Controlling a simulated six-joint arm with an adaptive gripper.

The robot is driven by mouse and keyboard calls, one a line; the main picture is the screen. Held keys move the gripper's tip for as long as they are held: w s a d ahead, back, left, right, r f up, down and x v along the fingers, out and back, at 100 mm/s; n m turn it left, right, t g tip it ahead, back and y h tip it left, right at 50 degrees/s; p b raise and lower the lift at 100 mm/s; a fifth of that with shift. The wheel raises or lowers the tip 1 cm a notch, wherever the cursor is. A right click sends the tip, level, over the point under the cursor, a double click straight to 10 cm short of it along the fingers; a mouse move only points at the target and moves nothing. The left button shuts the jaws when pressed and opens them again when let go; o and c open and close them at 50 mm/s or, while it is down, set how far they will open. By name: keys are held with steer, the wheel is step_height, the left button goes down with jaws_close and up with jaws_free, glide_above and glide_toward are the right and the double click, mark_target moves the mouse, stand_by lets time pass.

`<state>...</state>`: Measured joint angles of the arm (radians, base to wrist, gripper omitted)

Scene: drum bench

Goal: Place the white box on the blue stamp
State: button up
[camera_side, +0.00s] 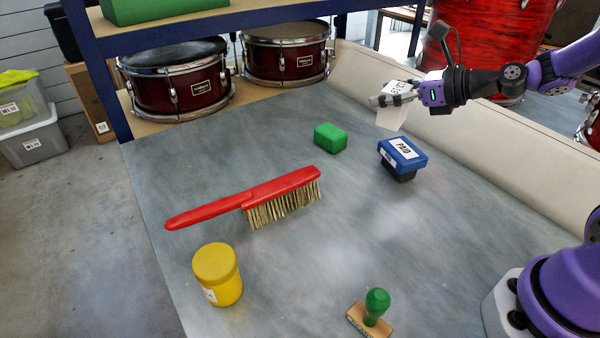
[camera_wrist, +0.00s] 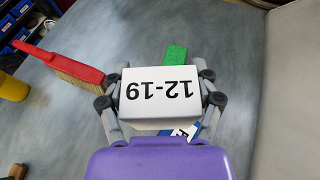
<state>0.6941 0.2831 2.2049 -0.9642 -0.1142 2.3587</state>
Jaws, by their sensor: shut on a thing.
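The white box (camera_wrist: 160,98), marked 12-19 on its top, is held between the fingers of my gripper (camera_side: 392,99). In the side view the white box (camera_side: 391,118) hangs below the fingers, above the bench. The blue stamp (camera_side: 402,154), labelled PAID, stands on the bench on its dark base, below and slightly right of the box. In the wrist view only a small part of the blue stamp (camera_wrist: 184,131) shows past the lower edge of the box; the rest is hidden. A clear gap shows between box and stamp in the side view.
A green block (camera_side: 330,138) lies left of the stamp. A red brush (camera_side: 262,197), a yellow jar (camera_side: 217,274) and a wooden stamp with a green knob (camera_side: 375,306) are spread over the bench. A pale padded edge (camera_side: 480,150) runs along the right.

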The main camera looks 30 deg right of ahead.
steer(key=d+f, duration=0.1)
steer(key=w+d+f, duration=0.1)
steer(key=d, duration=0.1)
steer(key=shift+d, duration=0.1)
steer(key=shift+f, duration=2.05)
steer(key=shift+f, duration=0.1)
steer(key=o, duration=1.2)
